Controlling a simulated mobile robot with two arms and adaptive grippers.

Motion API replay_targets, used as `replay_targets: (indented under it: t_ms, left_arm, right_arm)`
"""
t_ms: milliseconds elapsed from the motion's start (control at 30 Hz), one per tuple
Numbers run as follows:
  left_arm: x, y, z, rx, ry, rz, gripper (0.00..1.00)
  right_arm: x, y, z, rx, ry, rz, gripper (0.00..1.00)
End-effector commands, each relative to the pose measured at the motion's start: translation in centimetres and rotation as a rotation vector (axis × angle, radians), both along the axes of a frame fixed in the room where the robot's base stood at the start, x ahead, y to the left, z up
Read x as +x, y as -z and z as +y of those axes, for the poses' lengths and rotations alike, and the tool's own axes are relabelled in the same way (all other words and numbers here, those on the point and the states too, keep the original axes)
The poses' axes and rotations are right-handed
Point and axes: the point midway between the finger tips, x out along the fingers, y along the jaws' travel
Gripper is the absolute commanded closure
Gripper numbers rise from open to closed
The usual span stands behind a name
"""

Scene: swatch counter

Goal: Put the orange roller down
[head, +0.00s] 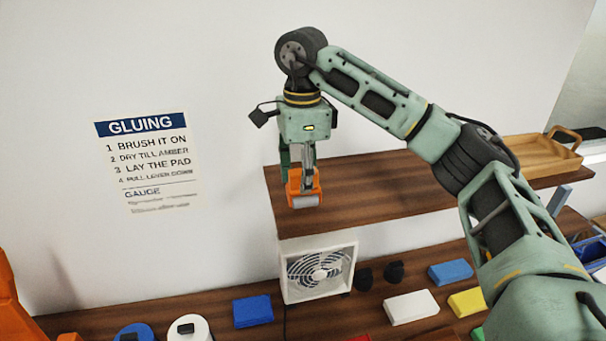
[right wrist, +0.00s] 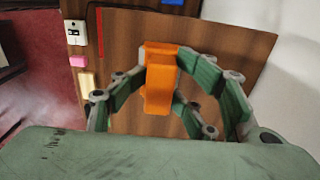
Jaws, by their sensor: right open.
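The orange roller (head: 293,188) is at the left end of the wooden shelf, with a pale face towards the head camera. It also shows in the right wrist view (right wrist: 159,82), with the shelf board behind it. My right gripper (head: 302,172) is over the roller, pointing down. The exact contact under the roller is hidden. My left gripper is out of view.
The wooden shelf (head: 380,195) is clear in the middle; a wooden tray (head: 535,160) stands at its right end. Below are a white fan (head: 318,270) and blue (head: 253,311), white (head: 410,307) and yellow (head: 467,302) blocks. A gluing sign (head: 150,160) hangs on the wall.

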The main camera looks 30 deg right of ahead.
Motion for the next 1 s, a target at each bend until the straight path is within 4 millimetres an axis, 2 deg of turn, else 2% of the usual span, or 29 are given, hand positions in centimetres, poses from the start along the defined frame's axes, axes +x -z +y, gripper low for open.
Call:
replay_targets:
  t_ms: [33,267,433,467,633,1000]
  left_arm:
    - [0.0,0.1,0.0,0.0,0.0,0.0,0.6]
    - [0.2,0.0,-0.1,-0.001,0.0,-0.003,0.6]
    - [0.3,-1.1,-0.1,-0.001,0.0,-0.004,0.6]
    - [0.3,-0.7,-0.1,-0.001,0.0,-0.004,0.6]
    - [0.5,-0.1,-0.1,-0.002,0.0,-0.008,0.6]
    - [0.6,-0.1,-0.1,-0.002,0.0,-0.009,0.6]
  right_arm:
    - [0.0,0.5,0.0,-0.003,0.0,0.007,0.6]
    - [0.0,0.3,0.0,-0.003,0.001,0.006,0.6]
    - [0.0,-1.5,0.0,-0.002,0.001,0.001,0.6]
    - [0.0,-1.5,-0.1,-0.003,0.001,0.001,0.6]
    - [0.1,-4.0,-0.1,-0.003,0.004,-0.007,0.6]
    - [0.1,-10.6,0.0,-0.003,0.002,-0.007,0.6]
